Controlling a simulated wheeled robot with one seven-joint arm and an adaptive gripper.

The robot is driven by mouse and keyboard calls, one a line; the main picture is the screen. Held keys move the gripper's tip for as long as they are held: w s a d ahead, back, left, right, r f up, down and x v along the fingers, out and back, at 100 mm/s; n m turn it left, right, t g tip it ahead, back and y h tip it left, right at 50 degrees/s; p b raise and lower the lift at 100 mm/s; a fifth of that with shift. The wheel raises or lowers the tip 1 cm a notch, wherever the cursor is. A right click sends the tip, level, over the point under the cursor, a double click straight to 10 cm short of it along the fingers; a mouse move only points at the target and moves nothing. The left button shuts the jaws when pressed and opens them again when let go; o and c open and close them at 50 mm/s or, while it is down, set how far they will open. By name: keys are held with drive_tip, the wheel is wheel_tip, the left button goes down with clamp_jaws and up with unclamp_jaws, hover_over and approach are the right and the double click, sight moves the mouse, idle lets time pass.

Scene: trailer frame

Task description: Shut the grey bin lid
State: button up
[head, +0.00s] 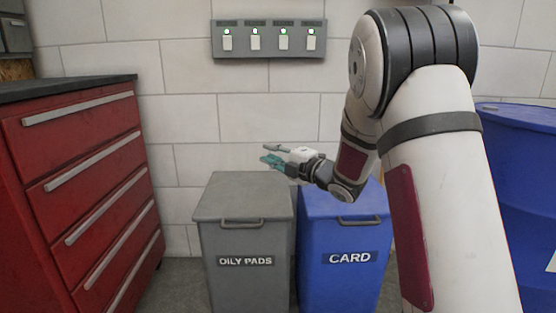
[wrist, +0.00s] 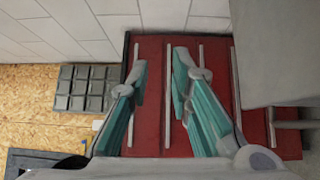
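The grey bin (head: 246,245) reads OILY PADS and stands between the red cabinet and the blue bin. Its grey lid (head: 238,195) lies flat on top and looks shut, with a handle at the front edge. My gripper (head: 268,154) is above the lid's right rear part, apart from it, pointing left. In the wrist view its two teal-padded fingers (wrist: 161,66) are spread, with nothing between them. A grey surface (wrist: 272,50), probably the grey bin, fills the upper right of the wrist view.
A blue bin (head: 340,270) marked CARD stands right beside the grey one. The red drawer cabinet (head: 95,180) is at left, also in the wrist view (wrist: 155,105). A blue drum (head: 525,190) is at right. A switch panel (head: 268,40) is on the wall.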

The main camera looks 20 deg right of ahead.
drive_tip(key=shift+s+d+f, duration=0.25)
drive_tip(key=shift+s+d, duration=0.05)
drive_tip(key=shift+s, duration=0.2)
drive_tip(key=shift+s+d+f, duration=0.2)
drive_tip(key=shift+s+d, duration=0.05)
drive_tip(key=shift+s, duration=0.2)
drive_tip(key=shift+r, duration=0.1)
drive_tip(key=s+d+r+m+g+h, duration=0.2)
drive_tip(key=s+m+h, duration=0.3)
drive_tip(key=s+m, duration=0.15)
drive_tip(key=s+d+r+m+g+h, duration=0.1)
drive_tip(key=s+d+m+g+h, duration=0.15)
drive_tip(key=s+m+h, duration=0.35)
drive_tip(key=s+a+f+m+g+y+p, duration=0.15)
drive_tip(key=s+a+m+g, duration=0.25)
drive_tip(key=s, duration=0.9)
drive_tip(key=s+a+f+m+g+y, duration=0.1)
drive_tip(key=s+a+f+m+g, duration=0.2)
drive_tip(key=s, duration=1)
drive_tip(key=s+a+f+m+g+y+p, duration=0.1)
drive_tip(key=s+a+m+g, duration=0.35)
drive_tip(key=s, duration=0.95)
wheel_tip(320, 180, up, 39)
drive_tip(key=d+t+p, duration=0.1)
drive_tip(key=t+p, duration=0.2)
drive_tip(key=p, duration=3.4)
drive_tip(key=shift+w+r+n+t, duration=0.2)
drive_tip(key=shift+w+n+t, duration=0.05)
drive_tip(key=shift+n+t, duration=0.15)
